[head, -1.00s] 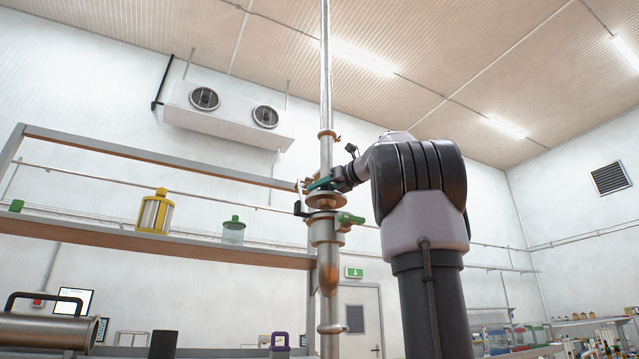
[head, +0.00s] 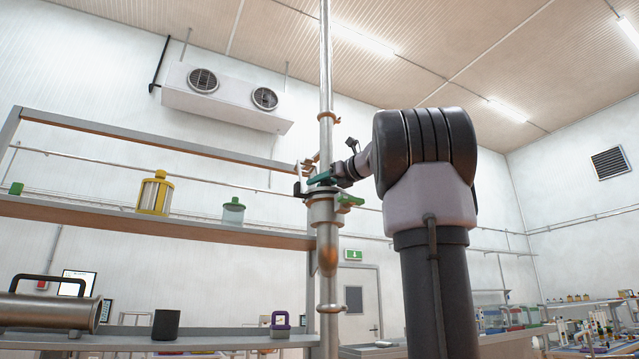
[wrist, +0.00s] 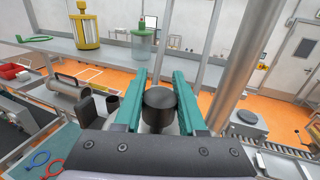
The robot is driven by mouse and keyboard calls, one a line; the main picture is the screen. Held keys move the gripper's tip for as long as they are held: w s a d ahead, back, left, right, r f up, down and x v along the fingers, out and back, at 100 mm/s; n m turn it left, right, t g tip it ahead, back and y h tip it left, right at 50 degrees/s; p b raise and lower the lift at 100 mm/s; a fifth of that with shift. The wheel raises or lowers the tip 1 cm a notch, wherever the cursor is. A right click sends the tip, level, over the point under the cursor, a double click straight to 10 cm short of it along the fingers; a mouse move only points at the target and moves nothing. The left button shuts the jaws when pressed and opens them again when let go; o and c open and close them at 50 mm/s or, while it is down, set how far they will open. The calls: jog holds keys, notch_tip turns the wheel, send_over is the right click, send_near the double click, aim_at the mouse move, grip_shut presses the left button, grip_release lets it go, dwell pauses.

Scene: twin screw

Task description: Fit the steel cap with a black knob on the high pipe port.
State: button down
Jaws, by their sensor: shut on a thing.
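The steel cap's black knob (wrist: 159,98) is between the green fingers of my gripper (wrist: 160,92) in the wrist view. The gripper is shut on it, and the cap's steel part is mostly hidden below. In the head view my gripper (head: 321,178) reaches in from the right, right over the high pipe port (head: 321,212). The port is an upright steel pipe end with a green clamp handle (head: 349,201) on its right. The cap is at the port's top rim; I cannot tell whether it is fully seated.
A tall steel pipe (head: 326,70) rises close by the port. A shelf (head: 120,218) at left holds a yellow-framed canister (head: 155,194) and a green-lidded jar (head: 233,211). A handled steel cylinder (head: 45,310) lies lower left.

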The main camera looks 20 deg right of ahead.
jog(key=shift+f, duration=0.25)
dwell(0.3)
jog(key=shift+c, duration=2)
grip_release()
jog(key=v, duration=1)
jog(key=shift+s, duration=0.4)
jog(key=shift+d, duration=0.15)
